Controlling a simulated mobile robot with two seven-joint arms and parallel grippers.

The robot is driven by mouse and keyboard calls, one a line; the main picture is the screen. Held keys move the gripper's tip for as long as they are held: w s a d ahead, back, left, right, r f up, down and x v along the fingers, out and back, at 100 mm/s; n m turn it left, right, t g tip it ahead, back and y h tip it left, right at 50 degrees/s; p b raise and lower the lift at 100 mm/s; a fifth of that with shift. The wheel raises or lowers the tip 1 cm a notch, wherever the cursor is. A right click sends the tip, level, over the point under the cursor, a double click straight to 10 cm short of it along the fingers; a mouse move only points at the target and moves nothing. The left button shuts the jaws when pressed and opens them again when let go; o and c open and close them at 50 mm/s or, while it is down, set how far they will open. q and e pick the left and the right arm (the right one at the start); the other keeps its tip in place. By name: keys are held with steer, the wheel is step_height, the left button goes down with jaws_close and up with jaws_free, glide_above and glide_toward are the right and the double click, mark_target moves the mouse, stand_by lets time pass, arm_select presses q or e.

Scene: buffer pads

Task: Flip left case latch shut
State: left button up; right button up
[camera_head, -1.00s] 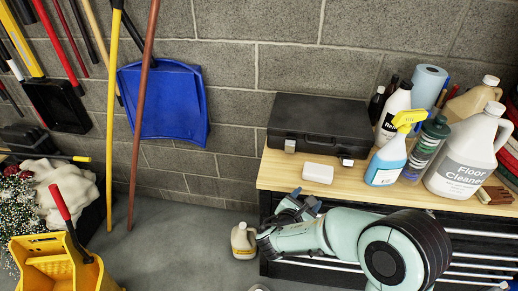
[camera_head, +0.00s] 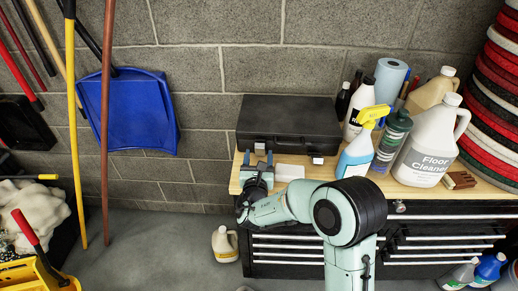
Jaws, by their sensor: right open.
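The black case (camera_head: 290,116) lies closed on the wooden top of the workbench, against the block wall. Its left latch (camera_head: 259,148) is a small pale tab on the front face, partly hidden by my gripper. Its right latch (camera_head: 317,160) shows clear, lower on the front. My right gripper (camera_head: 259,157) is open at the case's front left, its two fingers apart with the left latch seen between and just behind their tips. Whether they touch it I cannot tell. My left gripper is not in view.
A white block (camera_head: 290,172) lies right beside my right gripper. A spray bottle (camera_head: 357,150), a floor cleaner jug (camera_head: 430,145) and other bottles crowd the bench to the right. A beige jug (camera_head: 224,244) stands on the floor.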

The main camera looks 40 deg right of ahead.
mark_target(261, 138)
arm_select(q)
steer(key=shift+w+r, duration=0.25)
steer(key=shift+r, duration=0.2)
arm_select(e)
steer(key=shift+x, duration=1.5)
